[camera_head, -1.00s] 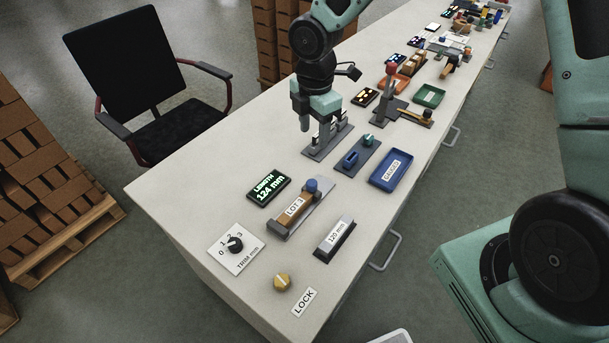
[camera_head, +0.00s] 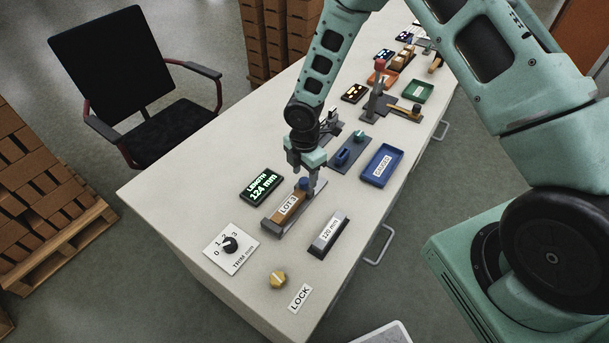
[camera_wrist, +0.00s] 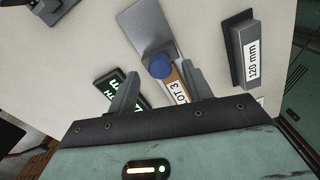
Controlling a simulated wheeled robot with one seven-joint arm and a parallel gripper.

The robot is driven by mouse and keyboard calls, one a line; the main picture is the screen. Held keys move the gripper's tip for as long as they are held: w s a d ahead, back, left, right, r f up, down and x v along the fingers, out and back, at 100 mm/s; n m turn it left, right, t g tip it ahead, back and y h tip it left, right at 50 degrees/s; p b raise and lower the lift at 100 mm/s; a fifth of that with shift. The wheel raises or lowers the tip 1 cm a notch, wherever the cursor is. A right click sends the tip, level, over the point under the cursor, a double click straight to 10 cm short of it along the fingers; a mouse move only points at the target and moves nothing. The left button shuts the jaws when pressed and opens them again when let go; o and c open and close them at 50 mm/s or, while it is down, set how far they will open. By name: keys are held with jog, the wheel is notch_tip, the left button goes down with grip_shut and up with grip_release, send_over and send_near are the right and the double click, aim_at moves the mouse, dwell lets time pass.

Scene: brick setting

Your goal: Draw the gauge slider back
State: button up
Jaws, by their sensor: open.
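The length gauge is a grey base (camera_head: 270,226) on the bench with a tan brick marked LOT 3 (camera_head: 288,206) on it. The slider's round blue knob (camera_head: 303,184) stands at the brick's far end. My gripper (camera_head: 303,179) is open and low over that end. In the wrist view the blue knob (camera_wrist: 160,66) shows between the two spread fingers of my gripper (camera_wrist: 160,84), near tip level; I see no contact. The brick shows partly there (camera_wrist: 178,90), its near end hidden by my gripper. The length display (camera_head: 262,186) reads 124 mm.
A dark block marked 120 mm (camera_head: 329,235) lies right of the gauge. A trim dial (camera_head: 230,245), a yellow knob (camera_head: 278,280) and a LOCK label (camera_head: 300,298) are nearer.

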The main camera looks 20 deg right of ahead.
jog(key=shift+f, duration=1)
grip_shut()
jog(key=shift+w+d+p, duration=0.15)
jog(key=shift+w+d, duration=0.3)
jog(key=shift+d, duration=0.2)
jog(key=shift+w+d+p, duration=0.15)
jog(key=shift+w+d, duration=0.3)
jog(key=shift+d, duration=0.15)
grip_release()
jog(key=shift+r, duration=0.15)
